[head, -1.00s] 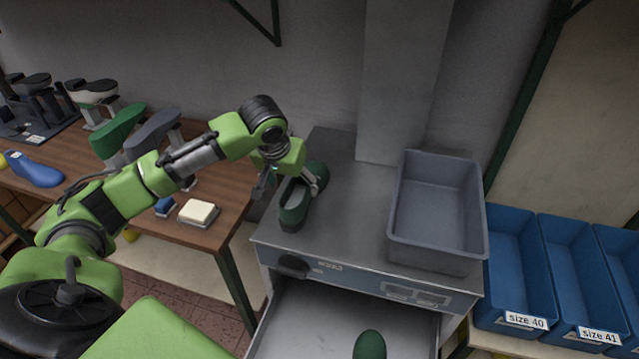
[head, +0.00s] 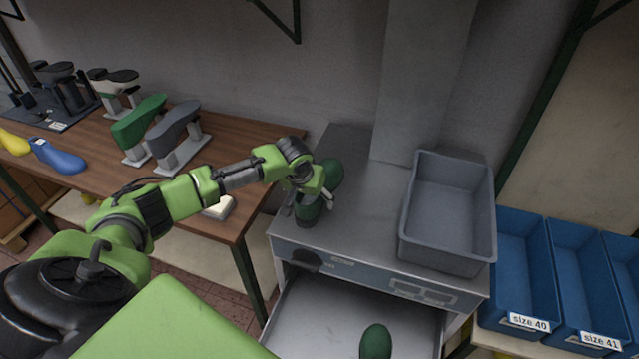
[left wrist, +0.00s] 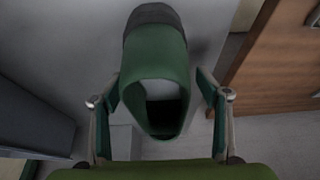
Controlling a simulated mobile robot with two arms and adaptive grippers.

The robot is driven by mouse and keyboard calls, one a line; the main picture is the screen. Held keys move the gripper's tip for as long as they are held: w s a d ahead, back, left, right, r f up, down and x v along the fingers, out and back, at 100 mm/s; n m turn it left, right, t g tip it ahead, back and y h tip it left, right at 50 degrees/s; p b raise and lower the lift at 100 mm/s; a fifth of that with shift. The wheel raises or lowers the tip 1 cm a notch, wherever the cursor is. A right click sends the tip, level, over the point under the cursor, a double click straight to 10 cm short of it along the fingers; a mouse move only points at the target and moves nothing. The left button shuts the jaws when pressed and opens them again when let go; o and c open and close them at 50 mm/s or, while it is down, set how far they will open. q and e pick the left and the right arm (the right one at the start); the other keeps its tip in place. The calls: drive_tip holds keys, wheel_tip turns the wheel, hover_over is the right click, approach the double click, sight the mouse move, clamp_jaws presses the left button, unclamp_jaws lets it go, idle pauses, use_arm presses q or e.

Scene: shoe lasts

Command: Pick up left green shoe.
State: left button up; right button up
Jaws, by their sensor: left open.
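A dark green shoe (head: 331,172) stands on the grey metal top of the machine, near its left edge. My left gripper (head: 314,203) is over the middle of the shoe and hides part of it. In the left wrist view the green shoe (left wrist: 158,70) lies between the two open fingers of my left gripper (left wrist: 158,88), with its opening facing the camera. A gap shows beside the fingers. A second green shoe or last (head: 376,342) lies in the open drawer below, partly cut off. My right gripper is not in view.
A grey bin (head: 448,215) stands on the machine top (head: 352,222) to the right. Blue bins (head: 522,262) labelled by size are further right. The wooden table (head: 235,155) at left holds several lasts on stands. The drawer (head: 310,318) sticks out in front.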

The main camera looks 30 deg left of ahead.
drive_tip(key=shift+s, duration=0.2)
use_arm(q)
drive_tip(key=shift+s, duration=0.1)
drive_tip(key=c, duration=1.5)
drive_tip(key=shift+r, duration=0.1)
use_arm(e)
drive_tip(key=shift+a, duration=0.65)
use_arm(q)
drive_tip(key=shift+r, duration=0.1)
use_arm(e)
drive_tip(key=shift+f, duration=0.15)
